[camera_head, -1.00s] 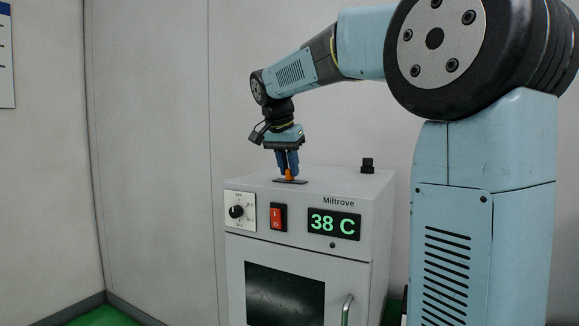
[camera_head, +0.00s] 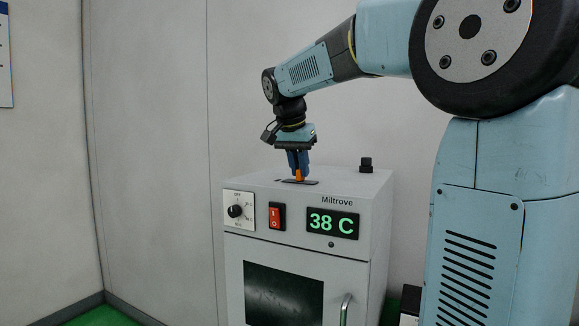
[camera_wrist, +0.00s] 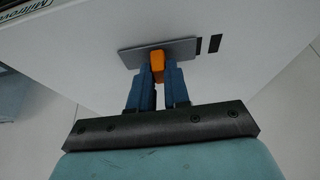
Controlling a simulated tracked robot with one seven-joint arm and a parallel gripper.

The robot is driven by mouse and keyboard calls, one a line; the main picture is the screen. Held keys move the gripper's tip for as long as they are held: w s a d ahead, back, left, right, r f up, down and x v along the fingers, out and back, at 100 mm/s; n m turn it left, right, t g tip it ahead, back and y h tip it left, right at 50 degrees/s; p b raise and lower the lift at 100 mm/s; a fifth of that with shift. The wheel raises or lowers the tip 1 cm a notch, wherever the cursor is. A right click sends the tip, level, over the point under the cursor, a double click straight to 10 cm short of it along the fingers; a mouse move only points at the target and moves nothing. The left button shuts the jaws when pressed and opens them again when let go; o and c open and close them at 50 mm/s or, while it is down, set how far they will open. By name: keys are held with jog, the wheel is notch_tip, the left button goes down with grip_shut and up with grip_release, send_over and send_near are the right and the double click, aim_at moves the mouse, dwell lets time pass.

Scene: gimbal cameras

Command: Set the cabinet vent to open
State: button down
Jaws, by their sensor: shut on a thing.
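The cabinet (camera_head: 350,260) is a light grey box with a dark window in its front. On its top is the vent's flat grey sliding plate (camera_wrist: 180,51) with an upright orange tab (camera_wrist: 157,66). My gripper (camera_head: 299,175), with blue fingers, is shut on the orange tab from above; it shows in the wrist view (camera_wrist: 156,80). Two dark vent slots (camera_wrist: 214,43) lie uncovered beside the plate, to its right in the wrist view. The plate hides whatever lies under it.
The cabinet front has a dial (camera_head: 235,211), a red rocker switch (camera_head: 276,215), a green display (camera_head: 332,223) reading 38 C and a door handle (camera_head: 346,309). A black fitting (camera_head: 366,165) stands at the top's back right. Walls stand behind and left.

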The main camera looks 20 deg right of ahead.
jog(key=shift+s+d, duration=1)
jog(key=shift+d, duration=0.05)
jog(key=c, duration=1.1)
grip_release()
jog(key=v, duration=1.3)
jog(key=shift+s+a+r, duration=0.1)
jog(key=shift+s+r, duration=0.05)
jog(key=shift+r, duration=0.15)
jog(key=s+f+n+y, duration=0.1)
jog(key=s+f+n, duration=0.2)
jog(key=s+f, duration=0.3)
jog(key=s+f+n+t+y, duration=0.1)
jog(key=s+f+n, duration=0.2)
jog(key=s+f, duration=0.4)
jog(key=s+f+n+t+y, duration=0.1)
jog(key=s+f+n, duration=0.2)
jog(key=s+f, duration=0.4)
notch_tip(320, 180, down, 10)
jog(key=shift+s+a+r, duration=0.15)
